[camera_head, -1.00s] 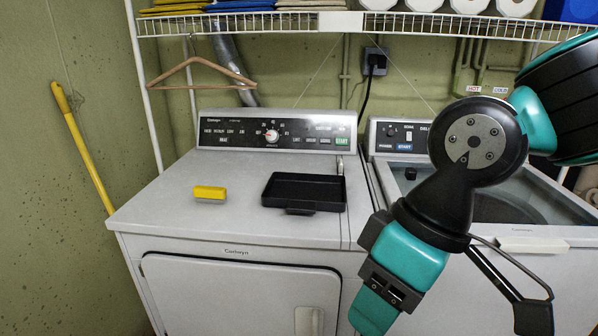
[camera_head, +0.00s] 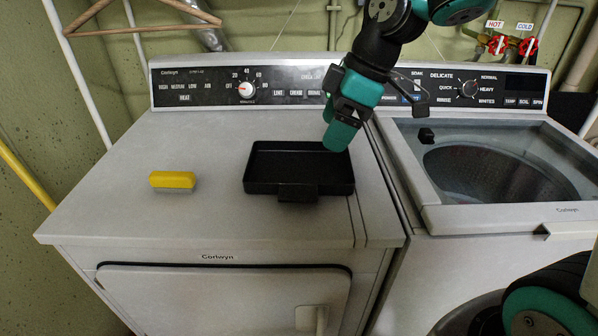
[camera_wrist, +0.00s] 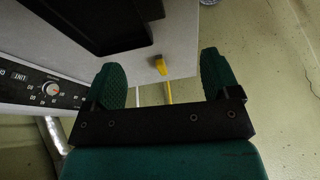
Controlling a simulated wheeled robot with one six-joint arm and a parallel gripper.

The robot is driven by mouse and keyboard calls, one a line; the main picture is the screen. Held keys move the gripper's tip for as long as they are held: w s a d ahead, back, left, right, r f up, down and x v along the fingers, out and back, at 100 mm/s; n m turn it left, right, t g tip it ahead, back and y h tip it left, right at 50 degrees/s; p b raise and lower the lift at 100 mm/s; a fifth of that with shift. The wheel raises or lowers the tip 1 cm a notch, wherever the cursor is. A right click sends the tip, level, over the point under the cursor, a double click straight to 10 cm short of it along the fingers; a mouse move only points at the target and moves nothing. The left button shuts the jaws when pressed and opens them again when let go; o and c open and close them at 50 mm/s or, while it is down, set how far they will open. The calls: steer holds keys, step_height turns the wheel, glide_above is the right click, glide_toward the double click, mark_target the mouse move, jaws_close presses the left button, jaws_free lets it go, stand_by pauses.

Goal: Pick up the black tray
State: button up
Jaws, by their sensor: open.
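The black tray (camera_head: 298,166) lies flat on the white dryer top, right of its middle, with a small tab on its front side. It also shows in the wrist view (camera_wrist: 118,28) at the top, partly cut off. My gripper (camera_head: 338,138) is above the tray's far right corner, below the dryer's control panel in the picture. In the wrist view my gripper (camera_wrist: 162,78) has two green fingers spread apart with nothing held between them. It looks apart from the tray, though the exact height is hard to tell.
A yellow and grey block (camera_head: 172,181) lies on the dryer top (camera_head: 110,215), left of the tray. The dryer's control panel (camera_head: 260,86) rises behind. An open washer (camera_head: 500,170) stands to the right. A wooden hanger (camera_head: 150,20) hangs at upper left.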

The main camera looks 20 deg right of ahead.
glide_above(298, 191)
steer(key=s+d, duration=0.1)
steer(key=d, duration=0.1)
steer(key=shift+n, duration=0.3)
step_height(298, 191, down, 11)
steer(key=shift+p, duration=0.35)
steer(key=shift+w+p+x, duration=0.2)
steer(key=shift+p+x, duration=0.35)
steer(key=shift+x, duration=2.3)
steer(key=c, duration=1.1)
steer(key=shift+o, duration=0.2)
steer(key=shift+r, duration=0.1)
